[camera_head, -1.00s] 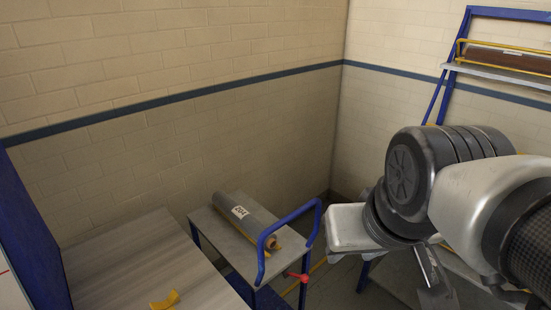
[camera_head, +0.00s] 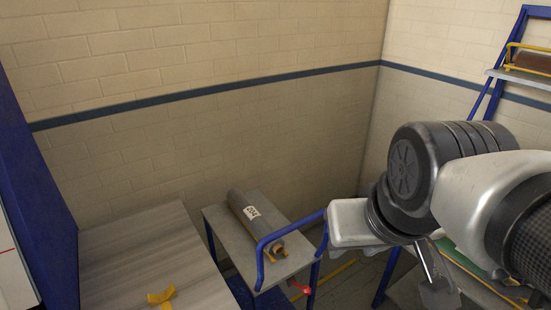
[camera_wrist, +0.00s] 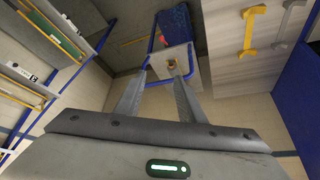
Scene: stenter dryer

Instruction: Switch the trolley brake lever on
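The trolley (camera_head: 222,228) has a grey top and a blue frame with a blue push handle (camera_head: 262,247). Its red brake lever (camera_head: 300,288) is low at the handle end, near the bottom of the head view. It is small, and its exact setting is hard to tell. A labelled roll (camera_head: 256,222) lies on the trolley top. My gripper (camera_head: 438,282) is to the right of the trolley, pointing down, apart from the lever. In the wrist view my gripper (camera_wrist: 158,70) is open and empty, with the trolley (camera_wrist: 183,55) beyond its fingertips.
A grey table (camera_head: 140,262) with a yellow bracket (camera_head: 162,297) stands left of the trolley. A blue rack (camera_head: 497,82) with rolls is at the right. A brick wall (camera_head: 250,120) closes the back. Some floor shows between trolley and rack.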

